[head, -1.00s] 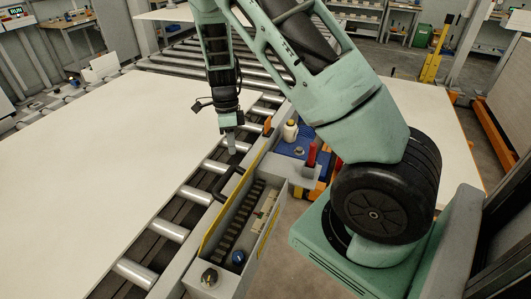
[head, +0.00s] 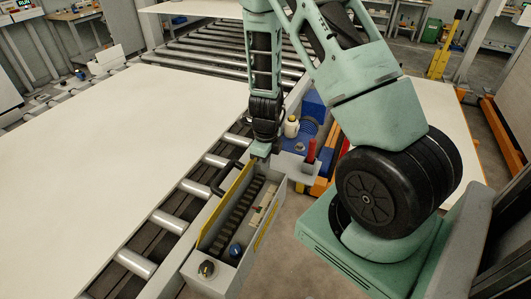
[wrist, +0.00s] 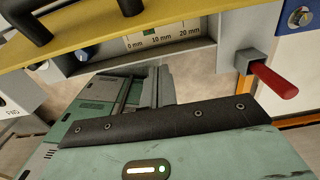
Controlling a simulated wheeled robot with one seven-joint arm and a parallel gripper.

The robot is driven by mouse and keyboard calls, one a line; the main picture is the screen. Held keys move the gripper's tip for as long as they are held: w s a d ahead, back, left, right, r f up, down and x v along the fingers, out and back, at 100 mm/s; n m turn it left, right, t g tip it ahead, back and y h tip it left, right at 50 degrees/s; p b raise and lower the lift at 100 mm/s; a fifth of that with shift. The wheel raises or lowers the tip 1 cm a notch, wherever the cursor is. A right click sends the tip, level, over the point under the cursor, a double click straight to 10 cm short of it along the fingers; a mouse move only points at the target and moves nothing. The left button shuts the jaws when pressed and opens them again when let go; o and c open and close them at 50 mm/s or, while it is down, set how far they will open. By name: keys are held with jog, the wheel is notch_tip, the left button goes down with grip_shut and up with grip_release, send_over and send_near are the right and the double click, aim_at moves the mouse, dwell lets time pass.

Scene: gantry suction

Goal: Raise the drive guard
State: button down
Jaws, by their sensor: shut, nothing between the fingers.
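The drive guard is a yellow panel (head: 228,205) standing along the roller side of an open grey box. Its black handle (head: 222,178) is on the side towards the rollers. My gripper (head: 261,157) is shut at the far end of the box, close to the panel's far end. Whether it touches the panel cannot be told. In the wrist view the yellow panel (wrist: 75,50) crosses the top, with the black handle (wrist: 38,28) partly cut off by the edge. The fingertips do not show clearly there.
A large pale board (head: 90,160) covers rollers at left.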

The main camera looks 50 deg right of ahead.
jog(key=shift+w+a+r+p, duration=0.1)
jog(key=shift+w+a+p, duration=0.25)
jog(key=shift+w+p, duration=0.5)
jog(key=shift+w+a+r+p, duration=0.1)
jog(key=shift+w+a+p, duration=0.2)
jog(key=shift+w+p, duration=0.5)
jog(key=shift+w, duration=0.15)
jog(key=shift+w, duration=0.1)
jog(key=w+p, duration=0.1)
jog(key=w+r+p, duration=0.1)
jog(key=w+a+p, duration=0.1)
jog(key=shift+a+r, duration=0.1)
jog(key=shift+r, duration=0.15)
jog(key=shift+w+a+f+p, duration=0.1)
jog(key=shift+w+a+p, duration=0.25)
jog(key=shift+w, duration=0.55)
jog(key=shift+w+a+p, duration=0.25)
jog(key=shift+w+a, duration=0.05)
jog(key=shift+w, duration=0.6)
